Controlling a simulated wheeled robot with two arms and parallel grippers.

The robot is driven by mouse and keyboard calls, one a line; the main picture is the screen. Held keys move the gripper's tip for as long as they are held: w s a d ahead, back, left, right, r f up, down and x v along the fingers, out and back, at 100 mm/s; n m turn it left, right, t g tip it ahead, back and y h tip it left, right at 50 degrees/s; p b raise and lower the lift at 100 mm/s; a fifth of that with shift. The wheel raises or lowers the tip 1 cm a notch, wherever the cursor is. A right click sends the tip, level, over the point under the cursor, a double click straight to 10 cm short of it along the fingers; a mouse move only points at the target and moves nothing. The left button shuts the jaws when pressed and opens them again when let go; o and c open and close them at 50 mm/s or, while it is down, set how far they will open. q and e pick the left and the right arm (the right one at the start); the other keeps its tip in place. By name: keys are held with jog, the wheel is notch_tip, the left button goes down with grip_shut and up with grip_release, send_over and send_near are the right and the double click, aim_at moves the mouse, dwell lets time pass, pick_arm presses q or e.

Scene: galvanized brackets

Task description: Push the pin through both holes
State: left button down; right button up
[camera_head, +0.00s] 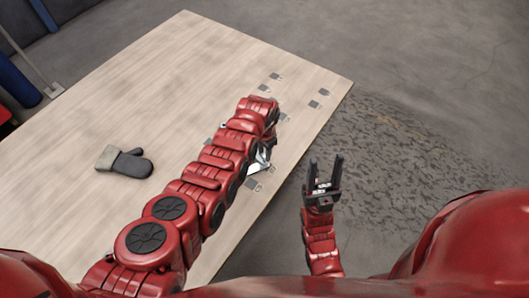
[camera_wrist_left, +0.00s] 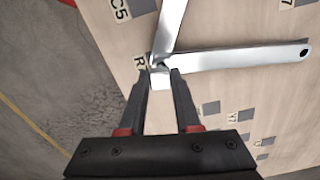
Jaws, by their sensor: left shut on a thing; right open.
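In the left wrist view two flat, shiny galvanized strips meet near the fingertips. One strip (camera_wrist_left: 170,25) runs up the picture; the other strip (camera_wrist_left: 245,57) runs right and has a small hole near its far end. My left gripper (camera_wrist_left: 160,76) is shut on a short bright metal piece (camera_wrist_left: 160,84) where the strips meet. I cannot tell whether it is a strip's end or the pin. In the head view shiny metal (camera_head: 260,160) shows beside my left arm, which hides much of it. My right gripper (camera_head: 324,172) is open and empty, right of the table. No separate pin is discernible.
The wooden table (camera_head: 150,80) carries several dark square markers, some with printed labels. A grey and black mitten (camera_head: 124,161) lies on its left part. The table's far left area is clear. Grey floor (camera_head: 430,100) lies to the right.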

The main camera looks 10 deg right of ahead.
pick_arm(q)
jog(key=shift+f+b, duration=1.3)
jog(key=shift+f, duration=0.15)
jog(key=c, duration=0.5)
grip_release()
jog(key=shift+r, duration=0.1)
jog(key=shift+w+r, duration=0.1)
jog(key=shift+r, duration=0.5)
notch_tip(320, 180, up, 10)
jog(key=shift+b, duration=1.1)
notch_tip(320, 180, up, 6)
jog(key=p, duration=0.4)
